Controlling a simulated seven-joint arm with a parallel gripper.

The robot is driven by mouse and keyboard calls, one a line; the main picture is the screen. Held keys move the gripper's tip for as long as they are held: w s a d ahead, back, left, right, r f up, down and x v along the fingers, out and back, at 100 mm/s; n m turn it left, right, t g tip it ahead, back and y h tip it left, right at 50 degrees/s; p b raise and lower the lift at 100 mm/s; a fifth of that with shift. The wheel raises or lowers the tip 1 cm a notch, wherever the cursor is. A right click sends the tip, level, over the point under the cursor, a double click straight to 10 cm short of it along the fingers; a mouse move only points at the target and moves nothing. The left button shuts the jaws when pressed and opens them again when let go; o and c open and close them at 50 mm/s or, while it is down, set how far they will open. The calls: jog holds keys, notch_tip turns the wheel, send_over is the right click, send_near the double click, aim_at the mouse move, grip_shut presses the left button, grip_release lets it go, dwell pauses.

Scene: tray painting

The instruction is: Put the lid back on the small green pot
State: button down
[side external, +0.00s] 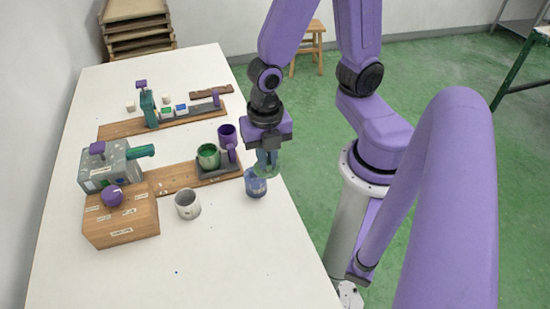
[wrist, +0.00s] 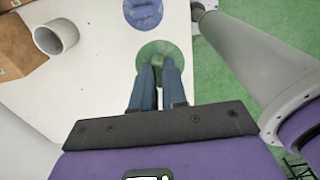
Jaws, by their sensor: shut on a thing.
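The small green pot (side external: 208,156) stands on the dark end of the near wooden board, without a lid, its green inside showing. My gripper (side external: 267,160) is shut on a green lid (side external: 268,171), held flat above the table's right edge, right of the green pot. In the wrist view the lid (wrist: 160,50) is a green disc, with its knob between the fingertips of my gripper (wrist: 160,72). The green pot does not show in the wrist view.
A grey-white cup (side external: 187,204) and a wooden box (side external: 120,223) are to the left. The table front (side external: 230,255) is clear.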

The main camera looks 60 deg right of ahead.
jog(key=w+d+r, duration=0.1)
jog(key=w+d, duration=0.2)
jog(key=w, duration=1.7)
jog(key=shift+s+d+f, duration=0.1)
jog(key=shift+f, duration=1.3)
jog(key=shift+s+d+f, duration=0.1)
jog(key=shift+f, duration=1.25)
jog(key=shift+f, duration=0.2)
jog(key=c, duration=0.6)
grip_release()
jog(key=shift+r, duration=0.15)
notch_tip(320, 180, up, 7)
dwell(0.3)
